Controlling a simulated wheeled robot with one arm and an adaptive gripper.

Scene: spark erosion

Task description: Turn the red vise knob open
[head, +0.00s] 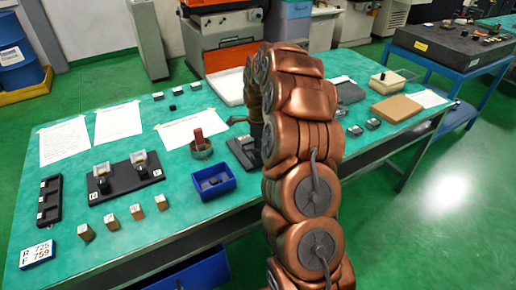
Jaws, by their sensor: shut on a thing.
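A dark vise (241,153) stands on the green table, just left of my copper-coloured arm. The arm bends over and comes down at the vise. My gripper (256,132) is partly in view there, low over the vise and mostly hidden by the arm. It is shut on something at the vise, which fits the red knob. The knob itself cannot be made out, and neither can how far it is turned.
The green table (130,232) holds paper sheets (118,121), a round dish (201,149) with a red-brown piece, a blue bin (212,181), a black two-post fixture (126,179) and several small blocks. A brown box (396,108) lies right of the arm.

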